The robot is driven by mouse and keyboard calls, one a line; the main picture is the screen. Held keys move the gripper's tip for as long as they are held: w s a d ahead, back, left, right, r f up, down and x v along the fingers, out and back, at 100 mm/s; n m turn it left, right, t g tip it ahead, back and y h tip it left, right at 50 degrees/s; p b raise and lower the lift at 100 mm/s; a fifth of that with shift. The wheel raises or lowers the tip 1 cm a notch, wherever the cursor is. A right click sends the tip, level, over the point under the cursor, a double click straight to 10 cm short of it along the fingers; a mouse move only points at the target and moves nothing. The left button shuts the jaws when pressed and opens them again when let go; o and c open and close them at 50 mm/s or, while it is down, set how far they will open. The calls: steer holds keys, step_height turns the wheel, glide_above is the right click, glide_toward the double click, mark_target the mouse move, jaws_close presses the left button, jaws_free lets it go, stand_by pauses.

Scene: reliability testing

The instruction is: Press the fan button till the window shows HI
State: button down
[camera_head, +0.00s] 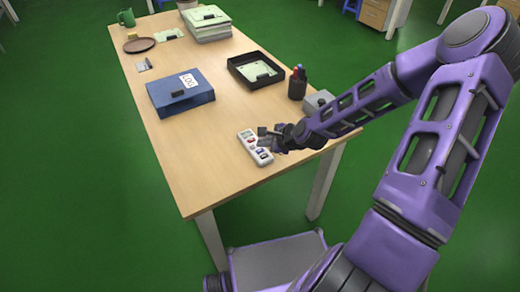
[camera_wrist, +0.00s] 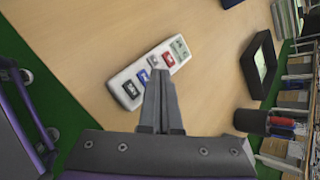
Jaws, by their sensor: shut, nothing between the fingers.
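A white remote (camera_head: 250,142) lies on the wooden table (camera_head: 205,170) near its front edge. In the wrist view the remote (camera_wrist: 124,74) runs diagonally, with a pale green display window (camera_wrist: 180,47) at its upper right end. Its marks are too small to read. I cannot tell which is the fan button. My gripper (camera_wrist: 160,76) is shut and empty, its tips over the remote's near edge. Contact cannot be told.
A blue binder (camera_head: 181,93) lies behind the remote. A black tray (camera_head: 256,70), a dark pen cup (camera_head: 297,87) and a grey box (camera_head: 318,101) stand along the right side. Bare table lies left of the remote.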

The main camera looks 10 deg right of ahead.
steer(key=shift+r+p, duration=1.8)
steer(key=shift+r, duration=0.6)
